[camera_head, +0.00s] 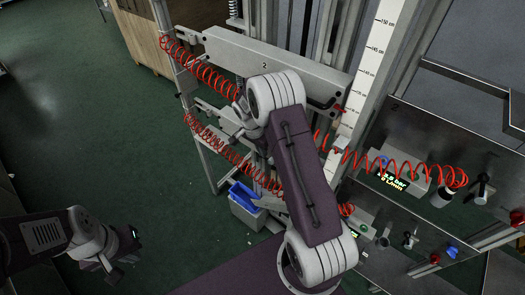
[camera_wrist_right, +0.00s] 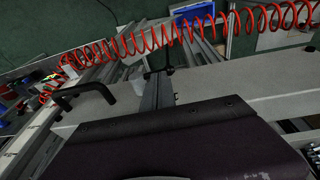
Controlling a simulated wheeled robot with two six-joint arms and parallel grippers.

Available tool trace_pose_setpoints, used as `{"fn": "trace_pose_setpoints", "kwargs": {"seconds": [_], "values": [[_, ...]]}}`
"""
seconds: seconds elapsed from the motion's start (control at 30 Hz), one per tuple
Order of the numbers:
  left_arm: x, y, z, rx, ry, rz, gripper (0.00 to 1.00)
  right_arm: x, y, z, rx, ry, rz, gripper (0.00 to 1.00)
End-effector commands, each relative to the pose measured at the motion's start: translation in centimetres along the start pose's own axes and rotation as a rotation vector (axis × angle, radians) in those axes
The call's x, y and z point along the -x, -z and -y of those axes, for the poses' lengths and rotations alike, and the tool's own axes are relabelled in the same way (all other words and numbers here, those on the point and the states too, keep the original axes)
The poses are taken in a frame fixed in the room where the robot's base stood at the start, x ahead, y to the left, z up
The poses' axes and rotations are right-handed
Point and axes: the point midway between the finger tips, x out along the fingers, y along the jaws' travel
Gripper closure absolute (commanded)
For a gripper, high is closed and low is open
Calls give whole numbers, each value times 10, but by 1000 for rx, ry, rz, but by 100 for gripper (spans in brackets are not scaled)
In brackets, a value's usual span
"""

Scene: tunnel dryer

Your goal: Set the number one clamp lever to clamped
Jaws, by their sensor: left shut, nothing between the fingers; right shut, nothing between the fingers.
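A long grey bar marked 2 (camera_head: 265,65) crosses the upper frame of the machine, with a small red part (camera_head: 339,108) at its right end. A lower grey bar (camera_head: 212,113) is partly hidden behind my right arm. I cannot make out a number one mark or tell which part is its clamp lever. My right gripper (camera_head: 240,117) is shut and empty by the lower bar, partly covered by my wrist. In the right wrist view, a black bent handle (camera_wrist_right: 85,94) stands on a grey surface. My left gripper (camera_head: 122,268) is shut and empty, low at the left.
Red coiled hoses (camera_head: 205,72) hang across the frame, close to my right arm. A blue bin (camera_head: 243,196) stands below. Panels with a lit display (camera_head: 392,180) and several knobs are at the right. The green floor at the left is clear.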

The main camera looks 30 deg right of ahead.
Motion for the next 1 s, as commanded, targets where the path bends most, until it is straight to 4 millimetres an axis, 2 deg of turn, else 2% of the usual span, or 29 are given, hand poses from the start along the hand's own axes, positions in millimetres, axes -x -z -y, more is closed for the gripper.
{"fn": "trace_pose_setpoints", "kwargs": {"seconds": [0.37,0.57,0.67,1.0], "values": [[0,0,0,0,0,0,100,-4,-1,2,16,-75,-2,100],[-1,0,0,0,0,0,100,-10,-2,4,39,-181,-5,100],[-5,0,0,0,0,0,100,-14,-3,5,52,-245,-8,100],[-26,-3,0,0,0,0,100,-31,-6,7,50,-239,-7,100]]}}
